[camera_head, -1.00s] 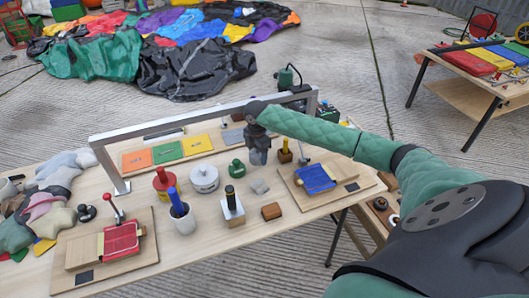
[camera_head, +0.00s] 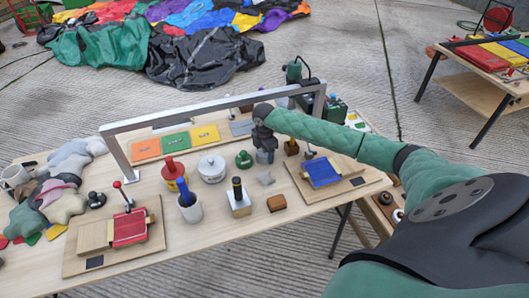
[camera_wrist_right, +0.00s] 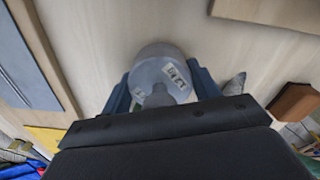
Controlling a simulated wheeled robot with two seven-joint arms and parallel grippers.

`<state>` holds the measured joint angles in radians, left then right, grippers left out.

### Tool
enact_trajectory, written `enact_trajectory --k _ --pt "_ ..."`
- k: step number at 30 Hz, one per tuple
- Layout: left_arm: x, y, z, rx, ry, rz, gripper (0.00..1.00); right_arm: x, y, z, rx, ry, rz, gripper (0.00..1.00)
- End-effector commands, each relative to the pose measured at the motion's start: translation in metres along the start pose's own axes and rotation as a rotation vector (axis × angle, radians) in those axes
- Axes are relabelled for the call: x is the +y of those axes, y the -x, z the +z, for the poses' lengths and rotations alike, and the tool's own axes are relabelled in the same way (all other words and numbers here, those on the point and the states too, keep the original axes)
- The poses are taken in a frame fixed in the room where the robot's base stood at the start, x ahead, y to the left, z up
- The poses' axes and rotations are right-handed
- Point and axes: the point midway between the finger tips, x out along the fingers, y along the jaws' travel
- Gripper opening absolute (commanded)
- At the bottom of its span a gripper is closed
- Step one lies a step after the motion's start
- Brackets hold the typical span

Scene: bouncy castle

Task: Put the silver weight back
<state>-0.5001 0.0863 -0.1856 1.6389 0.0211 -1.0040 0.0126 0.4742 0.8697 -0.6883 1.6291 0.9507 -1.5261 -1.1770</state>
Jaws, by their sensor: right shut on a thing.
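The silver weight (camera_wrist_right: 165,80) is a grey cylinder with a knob and a paper label, seen between my right fingers in the right wrist view. My right gripper (camera_head: 265,152) is shut on it, over the right half of the table. In the head view the weight is mostly hidden by the gripper. I cannot tell whether its base touches the table. A grey square (camera_head: 242,128) lies behind and left of the gripper, in line with yellow (camera_head: 205,134), green (camera_head: 176,142) and orange (camera_head: 146,149) squares. My left gripper is out of view.
A metal bar frame (camera_head: 215,108) spans the table behind the gripper.

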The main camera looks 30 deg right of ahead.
Motion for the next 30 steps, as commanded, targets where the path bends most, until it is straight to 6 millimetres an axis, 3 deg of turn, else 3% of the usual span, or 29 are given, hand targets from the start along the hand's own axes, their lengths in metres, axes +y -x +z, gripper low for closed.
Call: enact_trajectory --k 2,3,6,15,20,30 --pt "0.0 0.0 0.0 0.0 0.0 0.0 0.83 0.001 0.001 0.0 0.0 0.0 0.002 0.0" --pt "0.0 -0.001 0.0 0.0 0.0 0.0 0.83 0.0 -0.002 0.0 0.0 0.0 0.0 0.63" --pt "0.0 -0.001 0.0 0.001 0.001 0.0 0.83 0.0 -0.002 0.0 0.0 0.0 0.0 0.82" --pt "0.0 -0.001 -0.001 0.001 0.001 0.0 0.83 0.0 -0.001 0.0 0.0 0.0 0.0 0.83" --pt "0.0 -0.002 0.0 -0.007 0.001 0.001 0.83 0.0 0.009 0.001 -0.001 0.0 0.0 0.83" --pt "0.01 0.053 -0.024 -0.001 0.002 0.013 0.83 0.001 0.071 0.0 0.0 0.001 0.002 0.83"
